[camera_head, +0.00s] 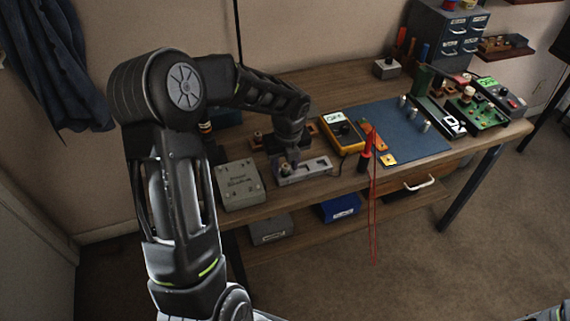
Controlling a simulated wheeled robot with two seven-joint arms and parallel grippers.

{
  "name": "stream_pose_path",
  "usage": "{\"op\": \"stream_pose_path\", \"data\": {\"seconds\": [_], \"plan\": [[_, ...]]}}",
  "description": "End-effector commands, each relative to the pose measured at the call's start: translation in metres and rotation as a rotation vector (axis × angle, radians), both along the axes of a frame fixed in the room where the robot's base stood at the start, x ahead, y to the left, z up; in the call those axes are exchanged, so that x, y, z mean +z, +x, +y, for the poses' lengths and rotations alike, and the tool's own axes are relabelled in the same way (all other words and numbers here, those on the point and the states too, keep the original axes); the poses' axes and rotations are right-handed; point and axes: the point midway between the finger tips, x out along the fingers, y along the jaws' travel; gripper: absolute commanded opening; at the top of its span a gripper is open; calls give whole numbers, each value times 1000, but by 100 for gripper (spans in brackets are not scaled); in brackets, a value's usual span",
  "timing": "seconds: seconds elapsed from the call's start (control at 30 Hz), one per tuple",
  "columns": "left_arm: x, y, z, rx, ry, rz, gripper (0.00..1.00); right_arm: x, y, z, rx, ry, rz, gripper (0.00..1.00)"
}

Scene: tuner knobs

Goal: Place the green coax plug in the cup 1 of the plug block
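My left arm reaches in from the left, and its gripper (291,161) points down over a small grey block (316,171) near the front edge of the bench. The block has round fittings on top and looks like the plug block, but I cannot read its cup markings. The fingers are small and dark here, so I cannot tell whether they are open or shut. I cannot make out the green coax plug; it may be hidden by the gripper.
A grey box (239,186) stands left of the block, and a yellow meter (342,132) stands to its right. Green boards (477,112) occupy the bench's right end.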

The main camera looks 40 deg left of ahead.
Motion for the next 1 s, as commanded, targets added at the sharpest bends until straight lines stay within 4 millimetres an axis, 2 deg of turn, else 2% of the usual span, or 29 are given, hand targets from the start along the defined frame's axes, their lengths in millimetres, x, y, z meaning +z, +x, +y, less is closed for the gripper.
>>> {"op": "stream_pose_path", "data": {"seconds": [0.27, 0.37, 0.8, 1.0], "plan": [[10, 0, 0, 1, 2, -3, 40, 1, 0, 0, 0, 0, 0, 41], [23, -1, -2, 2, 1, -4, 40, 1, 0, 0, 0, 0, 0, 41], [107, -8, -13, 0, 1, -3, 40, -2, 0, 0, 0, 1, 0, 41], [121, -10, -15, 0, -1, -1, 40, -2, 0, 0, 1, 1, -1, 41]]}}
